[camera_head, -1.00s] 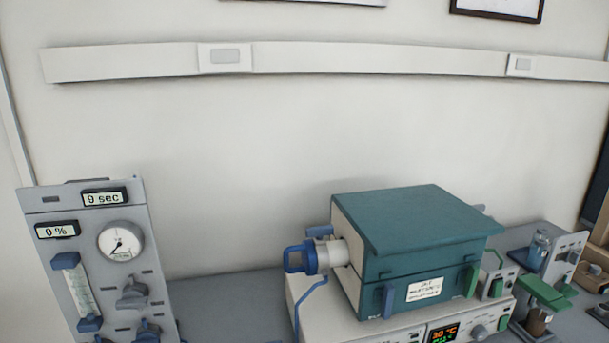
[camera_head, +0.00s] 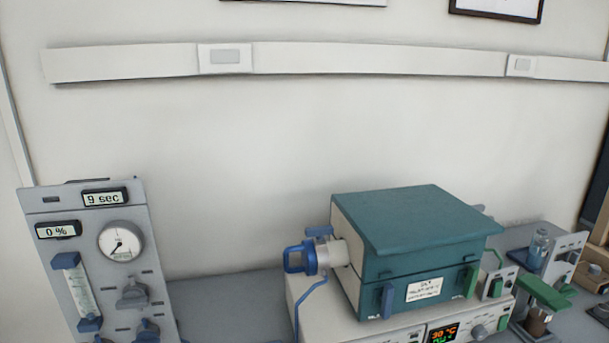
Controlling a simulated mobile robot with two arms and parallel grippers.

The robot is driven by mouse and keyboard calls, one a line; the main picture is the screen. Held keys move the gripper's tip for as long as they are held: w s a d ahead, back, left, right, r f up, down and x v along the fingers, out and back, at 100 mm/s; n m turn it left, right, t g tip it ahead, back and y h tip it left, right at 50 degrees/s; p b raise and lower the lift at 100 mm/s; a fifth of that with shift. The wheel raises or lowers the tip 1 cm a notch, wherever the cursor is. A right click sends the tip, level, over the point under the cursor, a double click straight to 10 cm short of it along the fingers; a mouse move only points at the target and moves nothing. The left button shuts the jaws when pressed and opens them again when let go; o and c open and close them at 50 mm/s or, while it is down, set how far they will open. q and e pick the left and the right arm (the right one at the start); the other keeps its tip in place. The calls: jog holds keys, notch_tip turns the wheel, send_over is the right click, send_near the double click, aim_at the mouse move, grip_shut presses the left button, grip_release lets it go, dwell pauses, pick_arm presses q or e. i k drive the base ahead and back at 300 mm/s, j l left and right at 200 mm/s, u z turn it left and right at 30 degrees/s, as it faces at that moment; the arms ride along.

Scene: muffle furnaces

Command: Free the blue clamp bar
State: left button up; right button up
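A teal furnace box (camera_head: 415,222) stands on a pale base unit. A blue handle-like clamp (camera_head: 297,259) sits around the outer end of the pale tube fitting (camera_head: 332,254) on its left side. A small blue bar (camera_head: 319,231) lies just above that fitting. A blue upright latch (camera_head: 387,302) is on the furnace front at lower left, and a green one (camera_head: 471,281) is at lower right. I cannot tell which blue part is the clamp bar. Neither of my grippers is in view.
A small bottle (camera_head: 538,250) and a green-topped stand (camera_head: 542,293) are close on the right.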

aim_at(318, 231)
jog(key=l+u, duration=0.5)
jog(key=l, duration=0.15)
jog(key=l+u, duration=0.5)
jog(key=l, duration=0.15)
